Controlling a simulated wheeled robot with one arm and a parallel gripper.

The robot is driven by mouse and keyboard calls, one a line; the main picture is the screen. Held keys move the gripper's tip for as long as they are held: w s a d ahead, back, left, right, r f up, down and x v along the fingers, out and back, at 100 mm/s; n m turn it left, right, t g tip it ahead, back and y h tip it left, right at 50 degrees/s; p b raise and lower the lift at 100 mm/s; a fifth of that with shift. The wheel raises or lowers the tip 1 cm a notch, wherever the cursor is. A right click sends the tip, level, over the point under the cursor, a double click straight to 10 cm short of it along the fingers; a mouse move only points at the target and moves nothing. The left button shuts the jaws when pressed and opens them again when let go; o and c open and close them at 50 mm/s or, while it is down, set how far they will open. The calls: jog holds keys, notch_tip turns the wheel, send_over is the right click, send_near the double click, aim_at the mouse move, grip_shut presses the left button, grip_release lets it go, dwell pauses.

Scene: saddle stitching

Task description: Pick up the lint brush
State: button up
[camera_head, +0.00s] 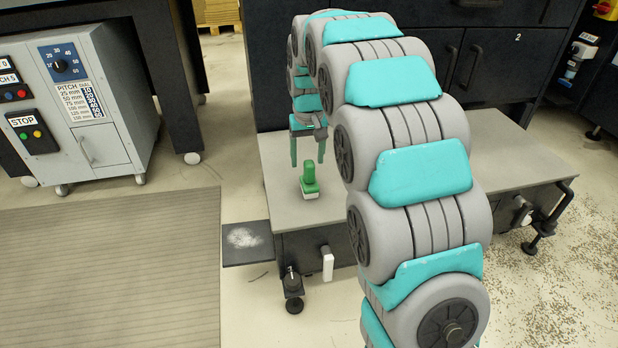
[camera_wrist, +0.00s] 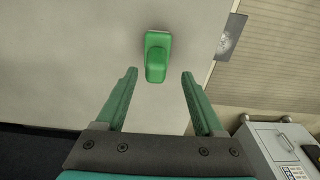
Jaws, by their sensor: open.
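The lint brush (camera_head: 310,182) is a small green block with a raised green grip and a pale base. It stands on the grey table top, near its left end. My gripper (camera_head: 307,165) is open and empty, its two green fingers pointing down close to the brush in the head view. In the wrist view the brush (camera_wrist: 156,56) lies ahead of the open fingertips (camera_wrist: 160,73), roughly centred between them. No contact shows between fingers and brush.
The table (camera_head: 283,215) has bare room around the brush. A dark side shelf (camera_head: 245,243) with a whitish patch juts out at its left. A dark cabinet (camera_head: 490,55) stands behind. A grey control box (camera_head: 75,110) stands at the left, beyond a ribbed mat (camera_head: 110,270).

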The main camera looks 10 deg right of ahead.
aim_at(309, 171)
jog(key=f, duration=0.4)
jog(key=f+b, duration=0.1)
jog(key=f, duration=0.1)
jog(key=shift+w+d, duration=0.3)
jog(key=shift+w, duration=0.1)
grip_shut()
